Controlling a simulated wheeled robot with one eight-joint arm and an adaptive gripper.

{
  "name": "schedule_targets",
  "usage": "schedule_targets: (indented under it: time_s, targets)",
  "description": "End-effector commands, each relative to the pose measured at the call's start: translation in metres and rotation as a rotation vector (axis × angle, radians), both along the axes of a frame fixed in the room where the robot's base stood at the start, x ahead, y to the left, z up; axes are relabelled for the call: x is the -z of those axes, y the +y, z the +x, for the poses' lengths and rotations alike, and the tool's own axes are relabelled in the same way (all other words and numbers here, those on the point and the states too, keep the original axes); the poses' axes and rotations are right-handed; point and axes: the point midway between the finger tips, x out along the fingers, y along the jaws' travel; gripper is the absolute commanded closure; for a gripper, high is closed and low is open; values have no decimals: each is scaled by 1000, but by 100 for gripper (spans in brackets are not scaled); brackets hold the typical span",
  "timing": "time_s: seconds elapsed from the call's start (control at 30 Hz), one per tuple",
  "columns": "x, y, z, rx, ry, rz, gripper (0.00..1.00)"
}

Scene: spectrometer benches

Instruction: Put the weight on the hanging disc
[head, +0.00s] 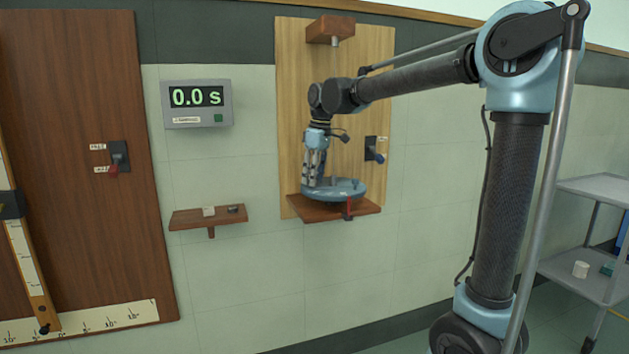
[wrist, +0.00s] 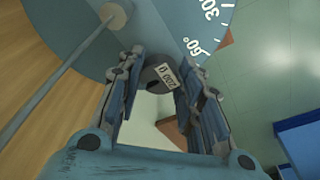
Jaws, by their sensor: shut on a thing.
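The hanging disc (head: 350,191) is blue-grey and hangs low in front of a light wooden wall board. In the wrist view the disc (wrist: 185,25) shows degree marks and a round hub (wrist: 115,16), with a thin wire running from the hub. My gripper (head: 312,182) points down at the disc's left part. In the wrist view its fingers (wrist: 164,72) are shut on the weight (wrist: 155,74), a dark grey round piece with a printed label. The weight is over or at the disc's edge region. I cannot tell whether it touches the disc. The head view hides the weight.
A lever switch (head: 371,149) is to the right. A small shelf (head: 190,221) holds small items at left. The timer (head: 197,104) reads 0.0 s. A trolley (head: 590,285) stands at right.

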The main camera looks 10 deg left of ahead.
Motion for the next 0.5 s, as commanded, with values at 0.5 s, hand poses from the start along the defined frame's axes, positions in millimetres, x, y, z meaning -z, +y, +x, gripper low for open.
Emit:
schedule_targets:
  time_s: [0.5]
  targets:
    - [14,0,0,1,0,0,96]
